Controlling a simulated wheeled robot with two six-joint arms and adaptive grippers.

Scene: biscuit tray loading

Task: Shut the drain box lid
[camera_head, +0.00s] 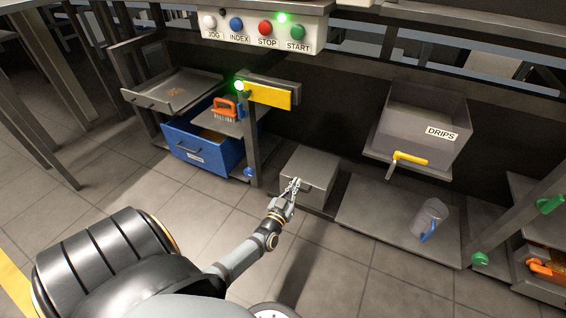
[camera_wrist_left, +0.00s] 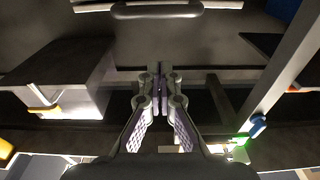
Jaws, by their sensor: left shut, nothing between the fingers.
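A low grey box (camera_head: 312,171) with a flat top stands on the floor-level shelf at the middle of the head view. I take it for the drain box; its top looks flat and shut, but I cannot tell whether a gap remains. My left gripper (camera_head: 291,187) is at the front left edge of this box, shut and empty. It covers part of the box front, and I cannot tell whether it touches. In the left wrist view the fingers (camera_wrist_left: 160,90) are together, pointing toward a dark bar handle (camera_wrist_left: 157,10) at the top. My right gripper is not in view.
A grey DRIPS bin (camera_head: 415,112) with a yellow handle (camera_head: 411,158) is at right. A clear jug (camera_head: 429,217) stands on the low shelf. A blue drawer (camera_head: 225,152) and an orange brush (camera_head: 224,108) are at left. Tiled floor in front is free.

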